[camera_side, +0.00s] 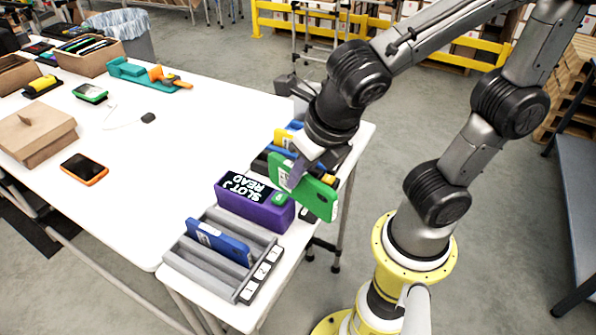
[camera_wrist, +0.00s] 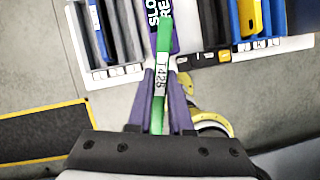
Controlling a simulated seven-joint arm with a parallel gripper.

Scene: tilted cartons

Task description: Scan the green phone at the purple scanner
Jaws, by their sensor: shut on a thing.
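The green phone (camera_side: 318,192) is held on edge and tilted in my gripper (camera_side: 297,172), beside the right end of the purple scanner. In the wrist view the green phone (camera_wrist: 163,45) shows edge-on between the fingers of my gripper (camera_wrist: 162,75), with a white label reading roughly "T42S". The purple scanner (camera_side: 248,213) stands on the table with a black display reading "SLOT" and "READ"; a further character is unclear. A green patch shows on its right end. Part of the purple scanner (camera_wrist: 175,40) shows beyond the phone in the wrist view. I cannot tell whether phone and scanner touch.
A grey slotted rack (camera_side: 190,262) with numbered slots holds a blue phone (camera_side: 222,243) left of the scanner. Another rack with blue and yellow phones (camera_side: 285,138) stands behind my gripper. An orange-edged phone (camera_side: 84,169) and cartons (camera_side: 38,140) lie farther left.

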